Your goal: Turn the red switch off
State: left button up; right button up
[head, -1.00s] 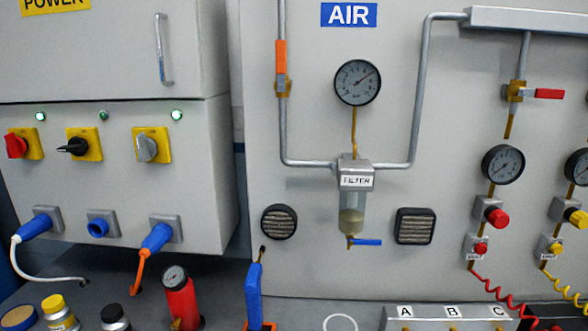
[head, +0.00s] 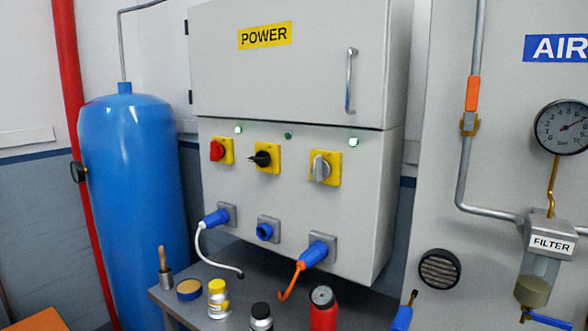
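The red switch (head: 217,151) is a red rotary knob on a yellow plate, leftmost in a row of three on the grey power cabinet (head: 300,90). The green light (head: 238,129) above it is lit. A black knob (head: 260,158) is in the middle, with a dark green, unlit lamp (head: 288,135) above it. A grey knob (head: 320,168) is at the right, with a lit green light (head: 353,142) above it. Neither of my grippers shows in the head view.
A blue tank (head: 135,200) stands left of the cabinet. Below the cabinet, a grey bench (head: 190,312) holds a yellow-capped bottle (head: 218,298), a black-capped bottle (head: 260,316) and a red cylinder (head: 323,310). Blue plugs (head: 216,218) with cables stick out of the cabinet front.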

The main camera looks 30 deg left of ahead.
aim_at(216, 151)
jog(key=u, duration=1.35)
